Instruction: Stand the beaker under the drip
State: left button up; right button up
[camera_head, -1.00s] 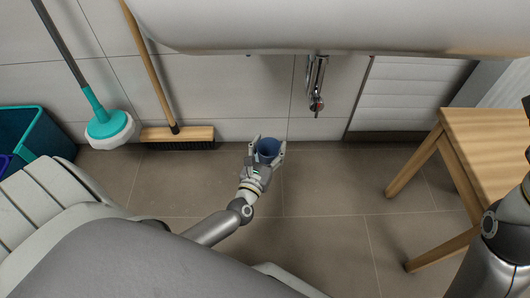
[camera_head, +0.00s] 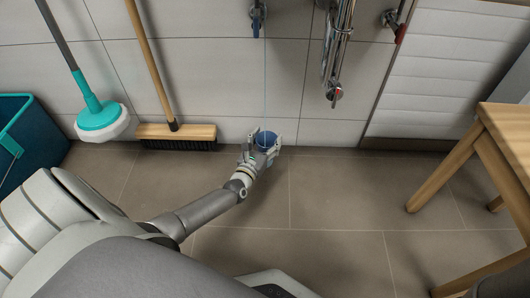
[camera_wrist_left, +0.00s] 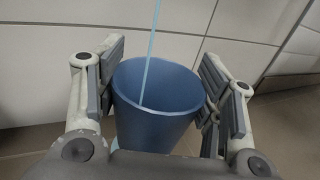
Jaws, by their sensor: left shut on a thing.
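The blue beaker (camera_head: 266,140) is upright, close to the tiled wall near the floor. My left gripper (camera_head: 264,143) is shut on it, with one finger on each side; the left wrist view shows the beaker (camera_wrist_left: 155,105) between the gripper's fingers (camera_wrist_left: 165,100). A thin light-blue stream of water (camera_head: 265,80) comes down from a tap (camera_head: 257,18) on the wall. In the left wrist view the stream (camera_wrist_left: 150,50) passes into the beaker's mouth. I cannot tell whether the beaker's base touches the floor. My right gripper is not in view.
A broom (camera_head: 176,132) and a teal mop (camera_head: 102,118) lean at the wall to the left, beside a dark teal bucket (camera_head: 30,135). Chrome pipes (camera_head: 337,50) hang to the right. A wooden stool (camera_head: 505,130) stands at the right. The floor between is clear.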

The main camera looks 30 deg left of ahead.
aim_at(267, 142)
pick_arm(q)
jog(key=shift+w+a+f+b, duration=0.25)
jog(key=shift+a+f+b, duration=0.1)
jog(key=shift+f, duration=0.15)
jog(key=shift+w+a+f+b, duration=0.25)
jog(key=shift+f+b, duration=0.05)
jog(key=shift+f, duration=0.15)
jog(key=shift+w+a+f+b, duration=0.1)
jog(key=shift+f+b, duration=1.1)
jog(key=shift+f, duration=0.4)
jog(key=shift+f, duration=0.1)
jog(key=shift+f, duration=0.15)
jog(key=o, duration=0.9)
jog(key=shift+r, duration=0.3)
jog(key=s+p, duration=0.1)
jog(key=s, duration=0.2)
jog(key=s+d+p, duration=0.1)
jog(key=s+p, duration=0.1)
jog(key=s, duration=0.2)
jog(key=s+p, duration=0.2)
jog(key=s, duration=0.1)
jog(key=shift+s+d, duration=0.35)
jog(key=shift+s, duration=0.05)
jog(key=shift+s+d, duration=0.1)
jog(key=shift+s, duration=0.45)
